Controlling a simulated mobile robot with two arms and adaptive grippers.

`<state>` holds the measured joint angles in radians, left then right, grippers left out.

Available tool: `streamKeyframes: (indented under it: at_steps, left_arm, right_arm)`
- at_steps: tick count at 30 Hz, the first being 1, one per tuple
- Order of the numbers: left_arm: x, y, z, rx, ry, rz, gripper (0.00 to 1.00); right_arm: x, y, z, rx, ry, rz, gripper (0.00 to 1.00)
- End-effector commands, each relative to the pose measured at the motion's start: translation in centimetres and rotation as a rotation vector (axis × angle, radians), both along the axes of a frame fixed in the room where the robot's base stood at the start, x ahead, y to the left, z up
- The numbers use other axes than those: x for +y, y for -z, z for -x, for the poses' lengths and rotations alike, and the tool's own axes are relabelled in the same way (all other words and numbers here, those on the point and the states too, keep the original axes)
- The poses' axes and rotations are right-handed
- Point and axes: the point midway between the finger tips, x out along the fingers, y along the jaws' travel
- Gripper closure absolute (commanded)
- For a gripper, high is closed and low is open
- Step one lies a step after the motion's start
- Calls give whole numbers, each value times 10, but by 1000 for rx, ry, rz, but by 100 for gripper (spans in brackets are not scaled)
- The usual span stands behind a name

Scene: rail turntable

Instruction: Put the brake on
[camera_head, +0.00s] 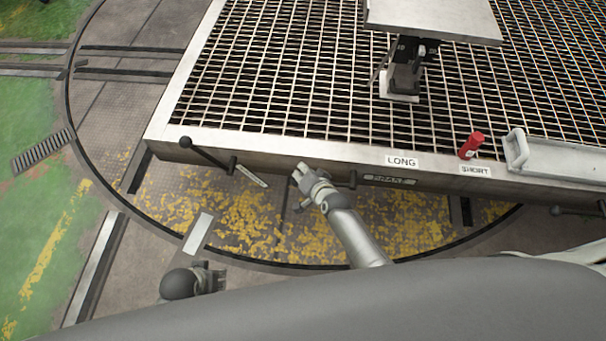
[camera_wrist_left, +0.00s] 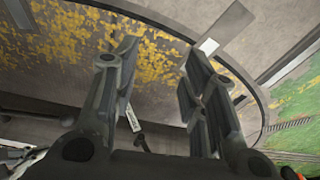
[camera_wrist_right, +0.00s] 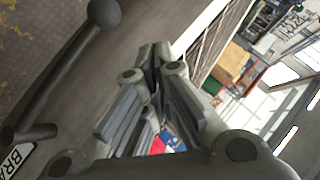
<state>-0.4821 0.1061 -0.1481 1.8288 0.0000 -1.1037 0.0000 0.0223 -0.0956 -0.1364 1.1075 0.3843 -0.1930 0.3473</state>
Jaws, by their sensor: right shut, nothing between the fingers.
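The brake lever (camera_wrist_right: 65,75) is a dark rod with a ball knob, pivoted beside a partly visible label plate (camera_wrist_right: 15,162) in the right wrist view. In the head view its pivot end (camera_head: 352,181) shows on the platform's front side, next to the BRAKE plate (camera_head: 389,181); the rest is hidden behind my right gripper. My right gripper (camera_head: 302,173) is shut and empty in front of the platform edge, beside the lever. In its wrist view the fingers (camera_wrist_right: 155,62) are together, apart from the lever. My left gripper (camera_head: 212,277) is open and empty low over the floor.
A red cylinder (camera_head: 471,145), LONG label (camera_head: 401,161) and SHORT label (camera_head: 476,171) are on the grated platform (camera_head: 280,149). A pale tray (camera_head: 560,158) stands right.

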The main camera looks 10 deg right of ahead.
Motion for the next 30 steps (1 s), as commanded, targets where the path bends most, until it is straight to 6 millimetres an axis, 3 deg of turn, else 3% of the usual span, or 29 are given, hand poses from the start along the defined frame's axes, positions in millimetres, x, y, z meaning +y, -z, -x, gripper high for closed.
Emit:
streamKeyframes:
  at_steps: [18, 30]
  left_arm:
    - [5, 75, 38, 48, 9, -5, 60]
    - [6, 87, 47, 53, 11, -5, 60]
  right_arm:
    - [4, -37, 35, 0, 0, 0, 100]
    - [4, -43, 41, 0, 0, 0, 100]
